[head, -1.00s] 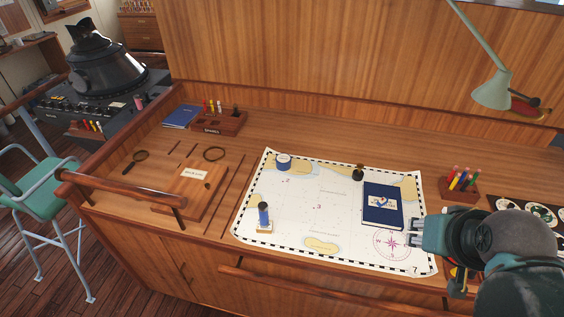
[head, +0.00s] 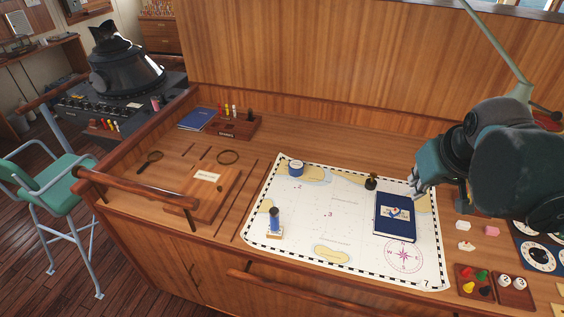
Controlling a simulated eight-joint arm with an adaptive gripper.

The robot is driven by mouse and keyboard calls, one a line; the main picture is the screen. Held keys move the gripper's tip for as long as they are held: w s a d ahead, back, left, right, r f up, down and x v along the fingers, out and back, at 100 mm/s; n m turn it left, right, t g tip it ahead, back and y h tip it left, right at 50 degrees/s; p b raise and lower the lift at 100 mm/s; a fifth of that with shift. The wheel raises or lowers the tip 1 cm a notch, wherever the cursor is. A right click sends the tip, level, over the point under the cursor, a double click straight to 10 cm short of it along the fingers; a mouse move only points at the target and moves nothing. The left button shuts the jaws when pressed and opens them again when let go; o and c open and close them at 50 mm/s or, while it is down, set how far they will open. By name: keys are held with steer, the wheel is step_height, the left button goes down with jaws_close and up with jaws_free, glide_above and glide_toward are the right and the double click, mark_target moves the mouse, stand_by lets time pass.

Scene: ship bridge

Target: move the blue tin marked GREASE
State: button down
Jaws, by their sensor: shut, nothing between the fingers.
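A short round blue tin with a pale lid (head: 296,169) sits upright on the upper left part of the chart (head: 335,235). Its lettering is too small to read. A taller blue cylinder (head: 275,216) stands near the chart's left edge, with a light piece at its foot; its marking cannot be read either. My gripper (head: 414,191) is shut and empty at the right, by the upper right corner of the navy book (head: 395,220), well to the right of both blue things. My arm hides part of the desk behind it.
A small dark stamp-like object (head: 371,182) stands between the tin and my gripper. Trays of coloured pieces (head: 475,281) are at lower right. The chart's middle is clear.

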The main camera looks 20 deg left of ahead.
steer(key=w+a+f+n+g, duration=0.3)
steer(key=w+a+n, duration=0.5)
steer(key=w+a, duration=1.6)
steer(key=w+a+f+n+g, duration=0.1)
steer(key=w+a+f+n, duration=0.1)
steer(key=w+a+f, duration=0.2)
steer(key=w+a+f+n+g, duration=0.1)
steer(key=w+a+f, duration=0.3)
steer(key=a+f, duration=0.6)
steer(key=w+a+f+n, duration=0.3)
steer(key=a+f, duration=0.3)
steer(key=a, duration=0.5)
steer(key=shift+w+f+g+h, duration=0.3)
steer(key=shift+w+f+g, duration=0.1)
steer(key=shift+w, duration=0.35)
steer(key=shift+f, duration=0.15)
